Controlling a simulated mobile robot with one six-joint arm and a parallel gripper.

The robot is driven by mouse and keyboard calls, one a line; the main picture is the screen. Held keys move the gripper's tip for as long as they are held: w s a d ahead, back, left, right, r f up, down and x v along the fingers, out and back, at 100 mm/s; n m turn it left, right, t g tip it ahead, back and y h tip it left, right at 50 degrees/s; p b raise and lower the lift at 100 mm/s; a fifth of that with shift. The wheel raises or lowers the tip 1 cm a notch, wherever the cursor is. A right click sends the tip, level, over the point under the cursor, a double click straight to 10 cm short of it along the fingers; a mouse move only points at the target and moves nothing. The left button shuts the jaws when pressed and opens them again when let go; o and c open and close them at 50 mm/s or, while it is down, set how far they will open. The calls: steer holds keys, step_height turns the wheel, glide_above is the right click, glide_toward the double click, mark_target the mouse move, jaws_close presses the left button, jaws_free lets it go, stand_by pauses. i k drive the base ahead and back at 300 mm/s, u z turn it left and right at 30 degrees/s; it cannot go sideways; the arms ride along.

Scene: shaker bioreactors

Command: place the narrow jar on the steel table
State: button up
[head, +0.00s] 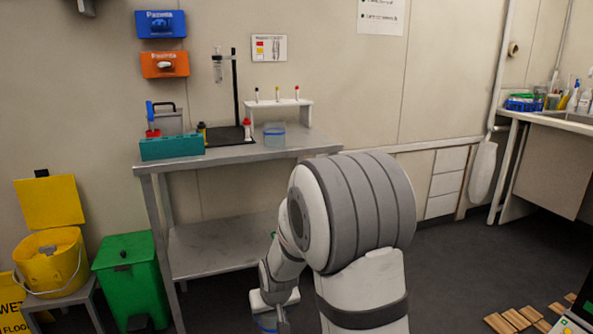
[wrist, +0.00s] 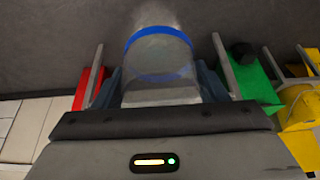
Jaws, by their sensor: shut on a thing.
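My gripper (wrist: 162,88) is shut on a clear jar with a blue band (wrist: 160,42), its fingers on either side of it in the wrist view. In the head view my gripper (head: 272,312) is low, in front of the steel table and below its top, and part of the jar (head: 267,322) shows at the bottom edge. The steel table (head: 225,156) stands against the wall with a lower shelf. Its top holds several things, among them a clear container with a blue band (head: 274,135) near the right.
On the table are a teal box (head: 170,148), a dark stand (head: 236,100) and a small white rack (head: 283,106). The front right of the tabletop is bare. A green bin (head: 130,280) and a yellow bucket (head: 50,265) stand left. My arm hides some floor.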

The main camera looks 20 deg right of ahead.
mark_target(320, 141)
steer(key=z, duration=0.3)
steer(key=i, duration=0.65)
steer(key=z, duration=0.6)
steer(key=i, duration=0.6)
steer(key=u, duration=0.3)
